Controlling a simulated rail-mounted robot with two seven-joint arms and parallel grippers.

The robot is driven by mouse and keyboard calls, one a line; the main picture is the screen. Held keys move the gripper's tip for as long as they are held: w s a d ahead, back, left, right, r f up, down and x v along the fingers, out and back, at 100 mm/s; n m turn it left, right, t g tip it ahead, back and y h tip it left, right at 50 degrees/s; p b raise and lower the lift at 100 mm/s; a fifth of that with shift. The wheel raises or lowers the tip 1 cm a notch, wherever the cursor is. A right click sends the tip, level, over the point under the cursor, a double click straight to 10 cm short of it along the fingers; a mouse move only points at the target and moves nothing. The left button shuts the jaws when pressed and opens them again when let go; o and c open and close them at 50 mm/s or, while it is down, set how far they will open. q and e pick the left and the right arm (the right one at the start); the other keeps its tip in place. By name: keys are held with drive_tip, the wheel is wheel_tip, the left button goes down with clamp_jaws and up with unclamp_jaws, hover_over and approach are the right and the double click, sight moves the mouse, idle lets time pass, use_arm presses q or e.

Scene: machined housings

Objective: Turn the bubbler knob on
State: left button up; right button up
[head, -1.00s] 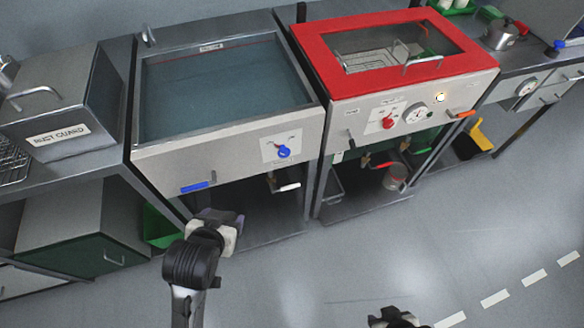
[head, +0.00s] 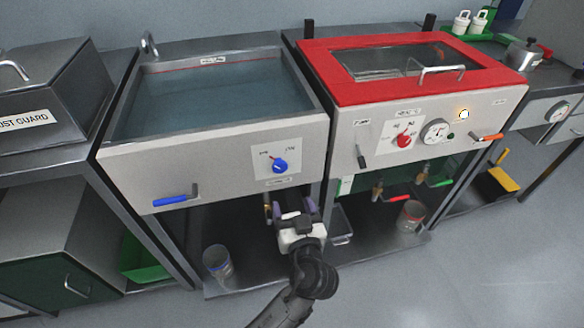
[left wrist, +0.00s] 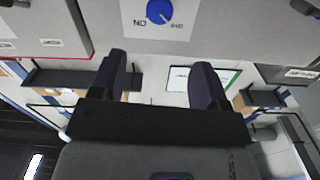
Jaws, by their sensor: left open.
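The blue round knob (head: 280,166) sits on a white label plate (head: 262,155) on the front of the water-filled tank. The left wrist view shows the knob (left wrist: 160,12) upside down at the top, with ON and OFF markings. Its pale pointer line points towards the OFF side. My left gripper (head: 293,206) is open and empty, just below the plate in the head view. Its two dark fingers (left wrist: 160,70) are apart in the left wrist view, with the knob beyond them and not touched. My right gripper is out of view.
A blue handle (head: 176,201) sticks out at the tank's lower left. The red-topped unit (head: 330,82) stands right of the tank, with a red knob (head: 403,141) and a gauge. A glass jar (head: 217,262) stands on the shelf below the tank.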

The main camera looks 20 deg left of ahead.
sight(280, 168)
use_arm(q)
drive_tip(key=shift+n, duration=0.6)
drive_tip(key=b+x, duration=0.4)
drive_tip(key=x, duration=0.9)
drive_tip(key=shift+w+a+b, duration=0.15)
drive_tip(key=shift+w+b, duration=0.15)
drive_tip(key=shift+b, duration=0.05)
drive_tip(key=shift+w+a, duration=0.1)
drive_tip(key=shift+c, duration=0.5)
